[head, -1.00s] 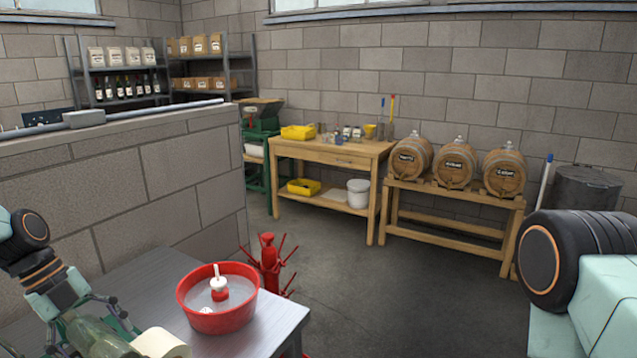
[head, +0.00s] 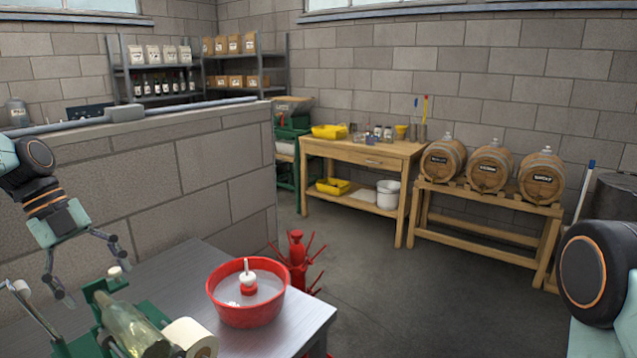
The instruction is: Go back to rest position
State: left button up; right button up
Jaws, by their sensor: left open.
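My left gripper (head: 93,277) is at the left of the head view, open and empty, with its fingers spread. It hangs above and behind a green glass bottle (head: 130,323), apart from it as far as I can tell. The bottle lies tilted in a green holder (head: 62,345) at the near left of the grey table (head: 305,325). My right gripper is out of view; only part of my right arm shows at the lower right.
A red basin (head: 248,312) with a white and red fitting (head: 248,283) stands on the table. A white roll (head: 190,337) is by the bottle. A red pronged stand (head: 297,262) is behind the table. A block wall (head: 170,185) runs behind left. Open floor lies right.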

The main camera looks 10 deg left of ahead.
aim_at(126, 318)
pick_arm(q)
jog(key=x, duration=1.1)
jog(key=shift+d+f, duration=0.15)
jog(key=shift+f, duration=0.1)
jog(key=shift+r+p, duration=0.6)
jog(key=shift+r, duration=0.4)
notch_tip(126, 318, up, 7)
jog(key=p, duration=0.6)
jog(key=shift+r, duration=0.2)
jog(key=shift+s, duration=0.1)
jog(key=shift+f, duration=0.1)
